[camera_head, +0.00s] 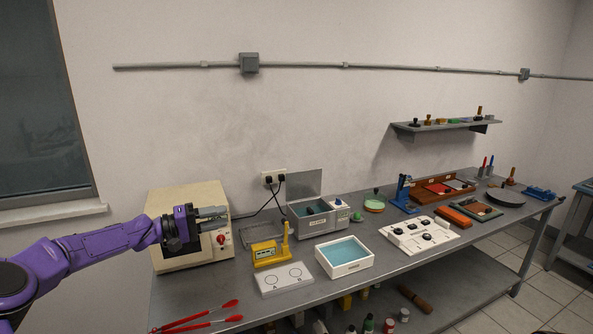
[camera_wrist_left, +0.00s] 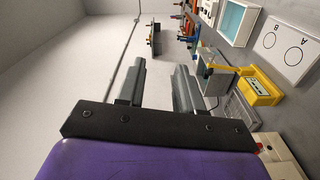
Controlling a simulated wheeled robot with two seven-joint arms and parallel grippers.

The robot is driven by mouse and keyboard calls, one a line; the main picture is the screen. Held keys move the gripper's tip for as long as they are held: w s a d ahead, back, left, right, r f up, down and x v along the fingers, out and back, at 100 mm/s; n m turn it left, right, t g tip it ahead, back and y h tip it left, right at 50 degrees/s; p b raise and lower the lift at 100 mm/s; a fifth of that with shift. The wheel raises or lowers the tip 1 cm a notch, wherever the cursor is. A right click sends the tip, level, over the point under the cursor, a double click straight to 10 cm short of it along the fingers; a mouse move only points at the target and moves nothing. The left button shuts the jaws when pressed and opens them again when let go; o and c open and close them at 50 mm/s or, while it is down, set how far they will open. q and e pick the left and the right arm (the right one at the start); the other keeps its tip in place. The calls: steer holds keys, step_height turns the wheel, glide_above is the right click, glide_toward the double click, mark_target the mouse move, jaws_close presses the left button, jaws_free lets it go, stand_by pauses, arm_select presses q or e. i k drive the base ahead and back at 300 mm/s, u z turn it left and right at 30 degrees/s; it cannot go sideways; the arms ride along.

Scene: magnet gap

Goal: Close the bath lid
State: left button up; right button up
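The grey bath (camera_head: 309,222) stands on the bench right of the cream box-shaped unit. Its lid (camera_head: 304,185) is open and stands upright at the back edge, and the inside of the bath shows. My left gripper (camera_head: 226,214) is in front of the cream unit, left of the bath and apart from it. In the left wrist view its two fingers (camera_wrist_left: 160,72) are parted with nothing between them. The bath is partly hidden by the right finger there. My right gripper is in neither view.
The cream unit (camera_head: 188,205) with a red knob is close behind my left gripper. A yellow device (camera_head: 268,255) with an upright post, a white plate with circles (camera_head: 284,279) and a white tray (camera_head: 345,271) stand in front of the bath. Red tongs (camera_head: 200,318) lie at the front left.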

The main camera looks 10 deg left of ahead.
mark_target(306, 183)
steer(key=z, duration=0.05)
steer(key=i, duration=1.8)
